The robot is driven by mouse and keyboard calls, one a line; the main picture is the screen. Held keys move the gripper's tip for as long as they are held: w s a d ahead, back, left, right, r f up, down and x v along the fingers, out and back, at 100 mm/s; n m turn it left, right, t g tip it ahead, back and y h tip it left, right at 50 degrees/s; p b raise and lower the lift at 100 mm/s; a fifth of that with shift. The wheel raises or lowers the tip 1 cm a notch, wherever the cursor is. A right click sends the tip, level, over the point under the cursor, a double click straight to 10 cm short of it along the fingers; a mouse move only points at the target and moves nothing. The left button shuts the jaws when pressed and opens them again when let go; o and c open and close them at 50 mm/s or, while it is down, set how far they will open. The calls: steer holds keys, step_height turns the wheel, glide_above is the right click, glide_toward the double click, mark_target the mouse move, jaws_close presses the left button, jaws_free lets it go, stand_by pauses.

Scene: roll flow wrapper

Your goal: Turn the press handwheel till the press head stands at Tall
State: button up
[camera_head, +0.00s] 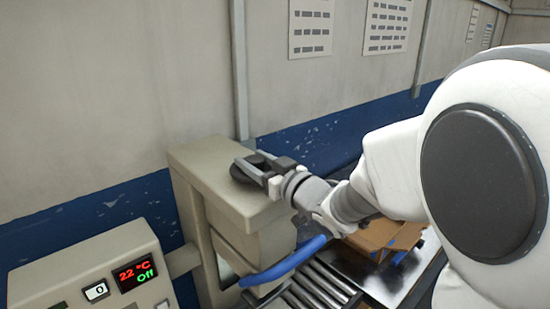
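The press (205,160) is a beige housing in the middle of the camera_head view. The dark round handwheel (241,172) lies on its top and is partly covered by my gripper (263,170). My gripper reaches in from the right, with its dark fingers at the handwheel. I cannot tell whether the fingers grip the rim, only touch it or stand just above it. A beige block (250,243), perhaps the press head, shows on the front of the housing. No height scale or Tall mark is readable.
A curved blue bar (290,262) runs in front of the press, above a roller conveyor (325,283). A cardboard box (385,236) sits behind my arm. A control box (90,275) at lower left reads 22 °C, Off and 0. The wall is close behind.

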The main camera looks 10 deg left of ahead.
jaws_close()
steer(key=m+t+h+b, duration=0.1)
steer(key=b, duration=0.2)
steer(key=shift+f, duration=0.15)
steer(key=m+t+h+b, duration=0.1)
steer(key=b, duration=0.2)
steer(key=shift+h, duration=0.3)
steer(key=shift+b, duration=0.7)
steer(key=shift+d+m+t+h+b, duration=0.1)
steer(key=shift+m+t+h+b, duration=0.6)
steer(key=shift+b, duration=0.4)
steer(key=shift+r+h, duration=0.25)
steer(key=shift+h, duration=0.05)
steer(key=shift+r+m+t+h+b, duration=0.1)
steer(key=shift+m+t+h+b, duration=0.35)
steer(key=shift+m+h, duration=0.45)
